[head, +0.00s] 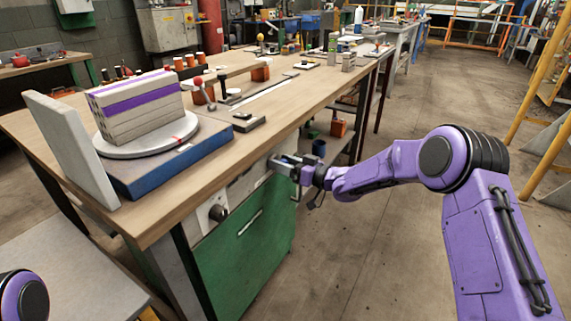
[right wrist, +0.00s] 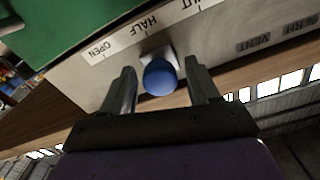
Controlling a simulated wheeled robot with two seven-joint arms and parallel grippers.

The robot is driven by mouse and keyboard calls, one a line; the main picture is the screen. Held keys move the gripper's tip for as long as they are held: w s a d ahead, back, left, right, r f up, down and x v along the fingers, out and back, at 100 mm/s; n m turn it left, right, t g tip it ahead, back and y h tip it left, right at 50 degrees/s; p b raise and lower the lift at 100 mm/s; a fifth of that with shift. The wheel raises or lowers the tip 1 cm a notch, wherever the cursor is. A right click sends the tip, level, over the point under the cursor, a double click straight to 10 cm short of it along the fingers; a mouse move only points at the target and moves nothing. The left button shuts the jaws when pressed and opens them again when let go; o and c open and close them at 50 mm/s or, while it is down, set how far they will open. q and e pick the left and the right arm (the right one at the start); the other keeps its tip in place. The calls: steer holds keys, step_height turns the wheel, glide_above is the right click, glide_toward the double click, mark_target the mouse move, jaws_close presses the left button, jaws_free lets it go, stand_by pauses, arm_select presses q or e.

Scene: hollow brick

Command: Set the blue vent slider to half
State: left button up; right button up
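The blue vent slider knob (right wrist: 160,76) shows in the right wrist view, on a pale block against the grey panel. A white label strip (right wrist: 125,36) beside it reads OPEN, HALF and a partly cut-off word ending in UT. The knob sits closest to the word HALF; its exact alignment I cannot tell. My right gripper (right wrist: 161,85) is open, one finger on each side of the knob, with gaps visible. In the head view my right gripper (head: 280,163) is at the bench's front panel and the knob cannot be made out. My left gripper is out of view.
The wooden bench top (head: 235,150) overhangs the panel. It carries a blue-based turntable (head: 165,165) with a striped block (head: 138,105). A black knob (head: 218,212) and green cabinet door (head: 245,255) are on the bench front.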

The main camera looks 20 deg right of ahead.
steer(key=shift+a, duration=0.1)
steer(key=p+v, duration=0.1)
steer(key=v, duration=0.9)
steer(key=shift+d, duration=0.25)
steer(key=shift+s, duration=0.1)
